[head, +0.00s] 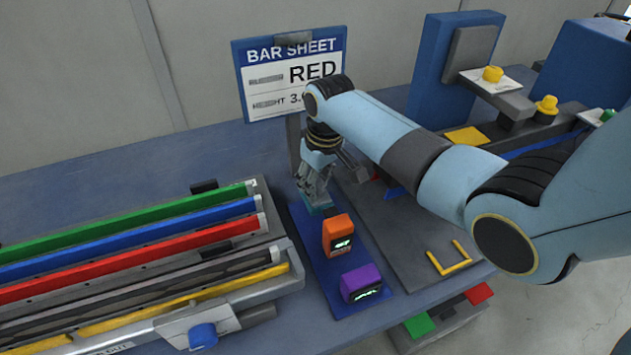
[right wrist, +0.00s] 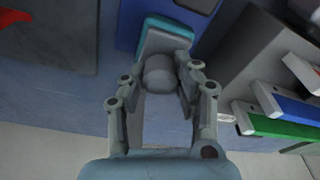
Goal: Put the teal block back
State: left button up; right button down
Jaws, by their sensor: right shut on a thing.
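The teal block (head: 318,204) is at the far end of the blue mat (head: 306,235), mostly under my right gripper (head: 316,184). In the right wrist view the teal block (right wrist: 165,26) shows as a teal edge around a grey face. My right gripper (right wrist: 168,80) is shut on its grey rounded part there. I cannot tell whether the block rests on the mat or hangs just above it. My left gripper is not in view.
An orange block (head: 338,236) and a purple block (head: 361,283) with lit displays stand nearer on the mat. Coloured bars (head: 130,240) lie in a rack at left. A "BAR SHEET" sign (head: 290,75) stands behind. A grey plate (head: 405,235) with a yellow bracket (head: 450,265) lies at right.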

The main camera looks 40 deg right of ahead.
jog(key=shift+f+b, duration=0.3)
jog(key=shift+f, duration=0.25)
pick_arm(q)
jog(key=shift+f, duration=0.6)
pick_arm(e)
jog(key=shift+r, duration=0.1)
pick_arm(q)
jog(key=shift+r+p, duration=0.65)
jog(key=shift+p, duration=0.05)
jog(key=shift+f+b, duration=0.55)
pick_arm(e)
jog(key=shift+f, duration=1)
jog(key=shift+s+f, duration=0.1)
jog(key=shift+f, duration=0.15)
jog(key=c, duration=0.9)
grip_release()
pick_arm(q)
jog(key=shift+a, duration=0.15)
pick_arm(e)
jog(key=shift+r, duration=0.1)
